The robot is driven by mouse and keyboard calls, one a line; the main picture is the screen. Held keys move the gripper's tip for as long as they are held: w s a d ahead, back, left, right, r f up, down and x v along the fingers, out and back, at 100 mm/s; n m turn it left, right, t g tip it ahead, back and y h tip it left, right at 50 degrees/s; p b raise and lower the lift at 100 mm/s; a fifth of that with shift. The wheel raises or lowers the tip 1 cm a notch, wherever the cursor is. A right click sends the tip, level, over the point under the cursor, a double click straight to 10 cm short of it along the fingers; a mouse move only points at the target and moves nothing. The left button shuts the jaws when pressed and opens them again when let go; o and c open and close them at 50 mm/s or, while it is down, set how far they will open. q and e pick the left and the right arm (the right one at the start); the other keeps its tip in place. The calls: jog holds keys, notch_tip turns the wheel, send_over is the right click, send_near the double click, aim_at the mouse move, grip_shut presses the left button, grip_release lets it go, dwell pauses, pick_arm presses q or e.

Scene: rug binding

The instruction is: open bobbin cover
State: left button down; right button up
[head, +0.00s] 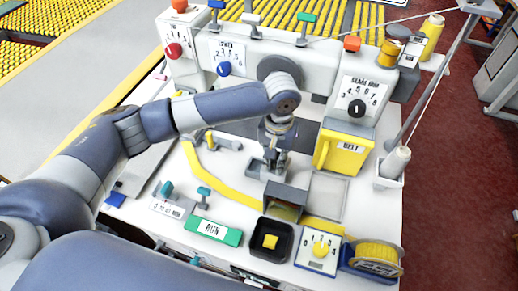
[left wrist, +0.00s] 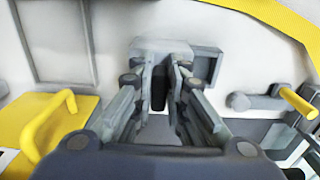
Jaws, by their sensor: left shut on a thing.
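A small grey block-shaped part (head: 287,196), which looks like the bobbin cover, sits on the white machine bed (head: 235,178) below the sewing head. In the left wrist view, its grey body (left wrist: 160,45) lies just beyond the fingers. My right gripper is not in view.
A grey-framed flat plate (head: 328,195) lies right of the cover. A yellow belt cover (head: 343,150) stands behind it. Yellow binding tape (head: 222,182) runs across the bed. A green RUN block (head: 213,231), black tray (head: 285,252), dial (head: 320,249) and tape spool (head: 378,258) line the front edge.

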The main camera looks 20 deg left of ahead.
aim_at(285, 170)
pick_arm(q)
jog(key=d, duration=0.3)
jog(key=shift+r+p, duration=0.1)
jog(key=shift+p, duration=0.3)
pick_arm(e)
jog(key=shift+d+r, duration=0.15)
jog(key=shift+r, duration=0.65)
pick_arm(q)
jog(key=c, duration=1.6)
grip_release()
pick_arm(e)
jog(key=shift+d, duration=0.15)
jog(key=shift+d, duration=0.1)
pick_arm(q)
notch_tip(285, 170, up, 12)
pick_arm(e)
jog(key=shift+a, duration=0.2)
